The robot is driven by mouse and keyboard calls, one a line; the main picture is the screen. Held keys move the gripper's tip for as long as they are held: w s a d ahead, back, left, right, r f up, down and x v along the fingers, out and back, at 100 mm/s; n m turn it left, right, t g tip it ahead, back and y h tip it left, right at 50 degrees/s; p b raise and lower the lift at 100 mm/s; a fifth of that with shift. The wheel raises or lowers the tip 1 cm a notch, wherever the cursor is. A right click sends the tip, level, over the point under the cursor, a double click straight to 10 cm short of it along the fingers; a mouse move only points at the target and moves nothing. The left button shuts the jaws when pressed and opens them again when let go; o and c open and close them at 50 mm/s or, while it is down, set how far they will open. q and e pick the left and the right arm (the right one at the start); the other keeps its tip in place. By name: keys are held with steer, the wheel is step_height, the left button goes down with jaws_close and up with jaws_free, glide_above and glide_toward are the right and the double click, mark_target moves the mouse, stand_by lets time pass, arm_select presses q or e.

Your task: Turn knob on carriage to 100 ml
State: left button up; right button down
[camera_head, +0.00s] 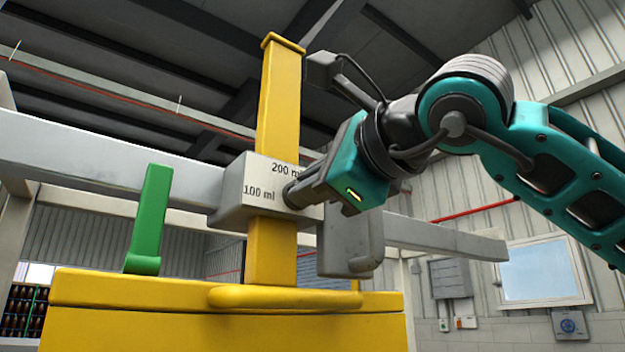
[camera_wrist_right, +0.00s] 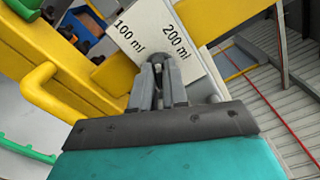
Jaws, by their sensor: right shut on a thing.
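The carriage (camera_head: 235,205) is a pale grey block on the yellow upright post, marked "100 ml" at the left and "200 ml" at the top. Its labelled face also shows in the right wrist view (camera_wrist_right: 190,27). My right gripper (camera_head: 291,196) reaches in from the right and is shut at the front of the carriage. In the right wrist view the fingertips (camera_wrist_right: 158,68) are closed on the small grey knob (camera_wrist_right: 157,49), just below the labels. The fingers hide most of the knob, so I cannot tell which mark it points to. My left gripper is not in view.
A yellow post (camera_head: 279,100) rises from a yellow machine body (camera_head: 180,325). A grey horizontal beam (camera_head: 90,155) runs behind the carriage. A green lever (camera_head: 150,215) stands at the left. A grey bracket (camera_head: 345,240) hangs just right of the carriage, below my right gripper.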

steer(key=shift+f+n+p, duration=0.1)
steer(key=shift+n+p, duration=0.35)
steer(key=shift+n, duration=1.95)
steer(key=c, duration=1.1)
jaws_free()
steer(key=shift+c, duration=0.2)
steer(key=b+v, duration=0.1)
steer(key=v, duration=1.2)
steer(key=shift+b, duration=0.3)
